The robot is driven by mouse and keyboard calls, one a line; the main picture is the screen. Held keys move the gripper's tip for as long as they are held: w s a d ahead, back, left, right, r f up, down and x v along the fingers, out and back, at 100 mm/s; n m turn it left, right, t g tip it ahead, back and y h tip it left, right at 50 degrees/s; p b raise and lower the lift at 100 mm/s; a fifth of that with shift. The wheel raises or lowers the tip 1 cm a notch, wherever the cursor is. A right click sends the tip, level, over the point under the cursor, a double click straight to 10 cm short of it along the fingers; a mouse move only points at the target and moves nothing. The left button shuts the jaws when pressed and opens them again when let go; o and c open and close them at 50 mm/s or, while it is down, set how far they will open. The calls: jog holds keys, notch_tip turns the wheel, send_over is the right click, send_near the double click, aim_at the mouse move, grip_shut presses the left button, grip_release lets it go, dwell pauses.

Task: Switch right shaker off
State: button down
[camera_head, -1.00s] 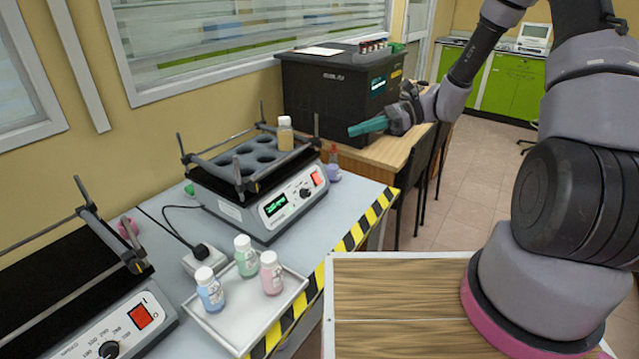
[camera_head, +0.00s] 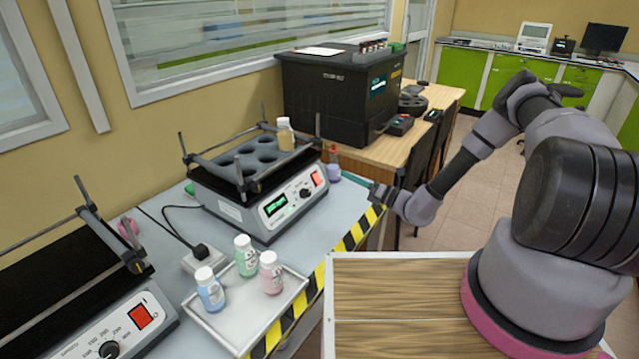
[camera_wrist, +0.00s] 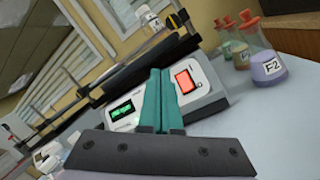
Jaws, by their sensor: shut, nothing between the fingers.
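The right shaker (camera_head: 262,192) stands on the grey bench in the head view, with a lit green display (camera_head: 276,206) and a red power switch (camera_head: 316,178) on its front panel. One bottle with yellowish contents (camera_head: 286,136) stands in its rack. In the wrist view the red switch (camera_wrist: 186,81) lies just right of my teal fingers, and the green display (camera_wrist: 122,111) to their left. My gripper (camera_wrist: 160,75) is shut and empty, pointing at the front panel. In the head view my gripper (camera_head: 378,190) is low beside the bench edge, right of the shaker, apart from it.
A left shaker (camera_head: 110,320) stands at the lower left. A tray (camera_head: 228,325) holds three bottles in front. Flasks (camera_wrist: 265,65) with coloured contents stand right of the switch. A black box (camera_head: 325,100) sits on the wooden table behind.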

aim_at(316, 178)
jog(key=shift+a+f, duration=0.1)
dwell(0.3)
jog(key=w+a+f, duration=0.4)
jog(key=a+f, duration=0.1)
jog(key=a, duration=0.1)
dwell(0.4)
dwell(1.9)
jog(key=shift+w+a+f, duration=0.15)
jog(key=shift+w+a, duration=0.05)
jog(key=shift+w+a+f, duration=0.1)
jog(key=shift+a+f, duration=0.1)
jog(key=shift+a, duration=0.05)
dwell(0.7)
jog(key=shift+d, duration=0.1)
jog(key=shift+s+d+r, duration=0.3)
jog(key=shift+d+r, duration=0.15)
dwell(0.3)
